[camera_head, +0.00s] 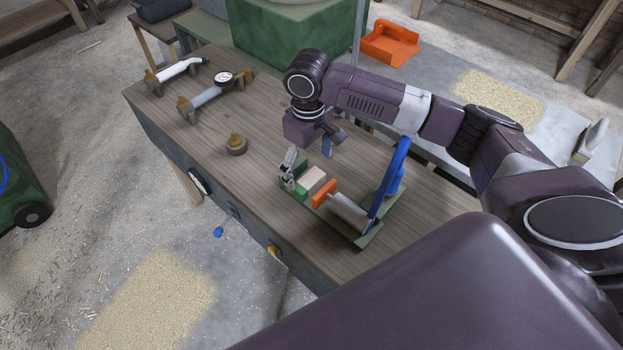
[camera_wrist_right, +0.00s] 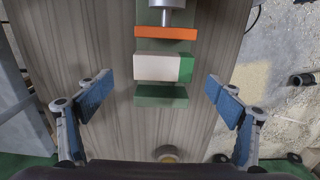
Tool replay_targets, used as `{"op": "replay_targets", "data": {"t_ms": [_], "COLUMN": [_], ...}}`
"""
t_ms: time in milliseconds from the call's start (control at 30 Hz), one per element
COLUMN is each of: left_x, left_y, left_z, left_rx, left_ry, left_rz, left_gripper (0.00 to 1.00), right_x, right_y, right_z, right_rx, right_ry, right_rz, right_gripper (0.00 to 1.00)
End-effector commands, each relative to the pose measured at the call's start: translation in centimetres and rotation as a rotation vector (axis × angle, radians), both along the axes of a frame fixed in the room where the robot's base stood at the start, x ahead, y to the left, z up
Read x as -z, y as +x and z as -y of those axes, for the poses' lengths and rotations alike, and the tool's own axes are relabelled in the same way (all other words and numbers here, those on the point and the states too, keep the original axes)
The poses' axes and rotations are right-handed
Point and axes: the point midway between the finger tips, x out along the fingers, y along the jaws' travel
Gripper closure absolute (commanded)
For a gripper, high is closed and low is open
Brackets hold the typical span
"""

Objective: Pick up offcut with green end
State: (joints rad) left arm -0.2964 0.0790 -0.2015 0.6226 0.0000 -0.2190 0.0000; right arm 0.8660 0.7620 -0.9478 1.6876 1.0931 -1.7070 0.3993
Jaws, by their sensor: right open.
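The offcut with green end is a pale block (camera_head: 312,178) with one green end. It lies in a green-based clamp fixture (camera_head: 365,238) on the wooden bench, between an orange plate (camera_head: 324,193) and a green stop. In the right wrist view the offcut (camera_wrist_right: 157,66) lies crosswise, its green end to the right. My left gripper is not in view.
The fixture's blue upright lever (camera_head: 390,178) stands close to my right arm. A round wooden knob (camera_head: 236,145) and gauge-like tools (camera_head: 222,84) lie on the bench's left part. A green machine (camera_head: 290,40) stands behind. An orange tray (camera_head: 391,45) sits on the grey table beyond.

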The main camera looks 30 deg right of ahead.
Motion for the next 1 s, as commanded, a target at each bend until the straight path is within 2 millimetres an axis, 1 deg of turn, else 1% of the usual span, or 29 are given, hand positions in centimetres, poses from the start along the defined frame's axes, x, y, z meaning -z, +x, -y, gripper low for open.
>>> {"op": "replay_targets", "data": {"t_ms": [33, 133, 200, 333, 433, 533, 633, 1000], "left_x": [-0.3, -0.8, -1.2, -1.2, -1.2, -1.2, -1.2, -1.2], "left_y": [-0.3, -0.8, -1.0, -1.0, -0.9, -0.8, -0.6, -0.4], "left_z": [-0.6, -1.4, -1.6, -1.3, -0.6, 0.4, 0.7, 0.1], "left_rx": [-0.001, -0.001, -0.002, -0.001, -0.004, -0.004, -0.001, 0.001], "left_ry": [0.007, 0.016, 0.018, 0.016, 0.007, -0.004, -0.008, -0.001], "left_rz": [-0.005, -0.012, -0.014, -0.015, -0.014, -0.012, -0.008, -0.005], "left_gripper": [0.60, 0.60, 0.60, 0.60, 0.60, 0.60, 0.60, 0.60], "right_x": [0.5, 1.8, 2.9, 4.6, 5.1, 5.2, 5.2, 5.1], "right_y": [-0.2, -0.4, -0.6, -0.5, -0.5, -0.5, -0.5, -0.5], "right_z": [0.0, -0.2, -0.4, -0.3, -0.4, -0.4, -0.4, -0.4], "right_rx": [0.000, 0.000, 0.000, 0.000, -0.001, -0.001, -0.001, -0.001], "right_ry": [-0.001, -0.001, -0.001, -0.002, 0.000, -0.001, -0.001, -0.001], "right_rz": [-0.003, -0.004, -0.004, -0.002, 0.001, 0.001, 0.001, 0.001], "right_gripper": [0.15, 0.15, 0.15, 0.15, 0.15, 0.15, 0.15, 0.55]}}
